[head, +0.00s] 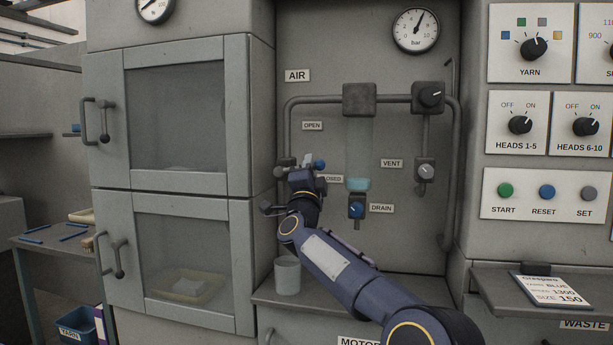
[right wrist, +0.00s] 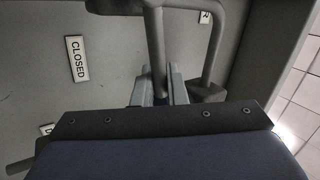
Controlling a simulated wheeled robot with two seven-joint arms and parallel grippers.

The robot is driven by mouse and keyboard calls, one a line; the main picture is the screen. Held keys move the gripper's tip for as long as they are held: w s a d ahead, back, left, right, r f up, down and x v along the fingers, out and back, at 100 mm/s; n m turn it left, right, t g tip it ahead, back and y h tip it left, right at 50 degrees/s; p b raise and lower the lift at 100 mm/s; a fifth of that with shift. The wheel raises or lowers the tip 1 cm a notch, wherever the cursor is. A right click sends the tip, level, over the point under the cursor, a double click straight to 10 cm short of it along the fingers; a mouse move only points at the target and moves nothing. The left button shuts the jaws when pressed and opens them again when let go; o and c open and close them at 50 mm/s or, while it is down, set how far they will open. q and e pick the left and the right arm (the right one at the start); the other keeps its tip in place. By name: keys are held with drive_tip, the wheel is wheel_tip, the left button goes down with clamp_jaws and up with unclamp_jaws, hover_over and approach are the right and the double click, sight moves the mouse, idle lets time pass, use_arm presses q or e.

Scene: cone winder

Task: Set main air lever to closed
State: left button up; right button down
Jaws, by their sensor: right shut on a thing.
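The lever points roughly right, between the OPEN label (head: 312,125) above and the CLOSED label (head: 331,179) below. In the right wrist view the two grey fingers (right wrist: 160,92) are shut around a grey bar (right wrist: 155,35), which I take for the lever's arm. The CLOSED label also shows there (right wrist: 77,59). The fingers and wrist hide much of the lever. My left gripper is not in view.
A grey cup (head: 287,275) stands on the ledge below. Cabinet doors (head: 178,120) with handles are on the left. A pressure gauge (head: 415,30) is above.

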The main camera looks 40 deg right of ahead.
drive_tip(key=shift+f+m+g+h+b, duration=0.5)
drive_tip(key=shift+m+h, duration=0.1)
drive_tip(key=shift+m, duration=0.45)
drive_tip(key=shift+f+m+g+h+b, duration=0.35)
drive_tip(key=shift+m+g+h, duration=0.2)
drive_tip(key=shift+m, duration=0.5)
drive_tip(key=shift+d+m, duration=0.1)
drive_tip(key=shift+m, duration=0.2)
drive_tip(key=c, duration=1.6)
unclamp_jaws()
drive_tip(key=shift+s, duration=0.1)
drive_tip(key=shift+o, duration=0.2)
drive_tip(key=shift+f, duration=0.1)
drive_tip(key=b+v, duration=0.1)
drive_tip(key=v, duration=0.6)
drive_tip(key=shift+s+a+f, duration=0.15)
drive_tip(key=shift+s+a, duration=0.05)
drive_tip(key=shift+a, duration=0.1)
